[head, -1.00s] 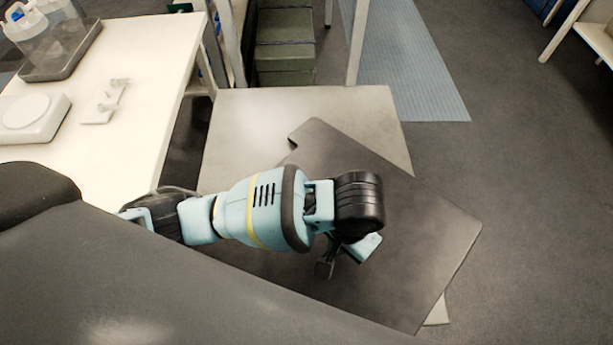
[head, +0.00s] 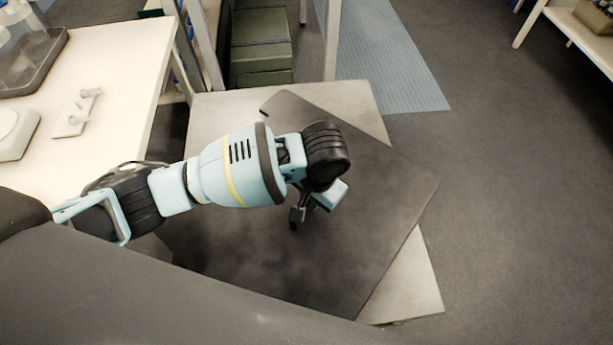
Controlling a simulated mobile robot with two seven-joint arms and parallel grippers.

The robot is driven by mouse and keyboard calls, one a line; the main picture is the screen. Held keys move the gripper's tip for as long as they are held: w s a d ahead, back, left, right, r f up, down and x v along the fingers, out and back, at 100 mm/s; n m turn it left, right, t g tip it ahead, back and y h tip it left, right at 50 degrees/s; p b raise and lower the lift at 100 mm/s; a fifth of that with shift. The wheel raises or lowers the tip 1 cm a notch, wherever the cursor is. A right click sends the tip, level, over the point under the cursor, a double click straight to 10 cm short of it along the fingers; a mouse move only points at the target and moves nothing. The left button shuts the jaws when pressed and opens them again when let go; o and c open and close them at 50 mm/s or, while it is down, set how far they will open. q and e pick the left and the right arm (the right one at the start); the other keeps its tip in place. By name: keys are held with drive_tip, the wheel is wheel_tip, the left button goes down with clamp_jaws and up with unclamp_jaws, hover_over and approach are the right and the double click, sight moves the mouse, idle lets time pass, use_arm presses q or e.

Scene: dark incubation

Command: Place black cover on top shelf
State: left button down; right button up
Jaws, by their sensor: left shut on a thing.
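The black cover (head: 370,190) is a flat dark sheet with a notch near its far corner. It lies over or just above a pale flat top (head: 408,285), likely the top shelf, turned at an angle to it. Pale strips show at the far side and at the lower right. I cannot tell whether the cover touches the pale top. My left gripper (head: 312,205) is over the middle of the cover, shut on it; the exact grip point is partly hidden by the wrist. My right gripper is out of view.
A white bench (head: 95,90) with a tray (head: 35,65), a white device (head: 15,132) and a small white holder (head: 78,112) stands at left. Green boxes (head: 260,45) sit beyond. Open floor (head: 510,200) lies at right. My dark body fills the lower left.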

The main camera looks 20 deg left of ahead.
sight(293, 191)
use_arm(q)
drive_tip(key=shift+w+a, duration=0.35)
drive_tip(key=shift+w, duration=0.55)
drive_tip(key=w, duration=0.1)
drive_tip(key=w+a, duration=0.1)
drive_tip(key=w+f+b, duration=0.1)
drive_tip(key=w, duration=0.1)
drive_tip(key=shift+a, duration=0.35)
drive_tip(key=shift+f, duration=0.2)
drive_tip(key=c, duration=1.4)
unclamp_jaws()
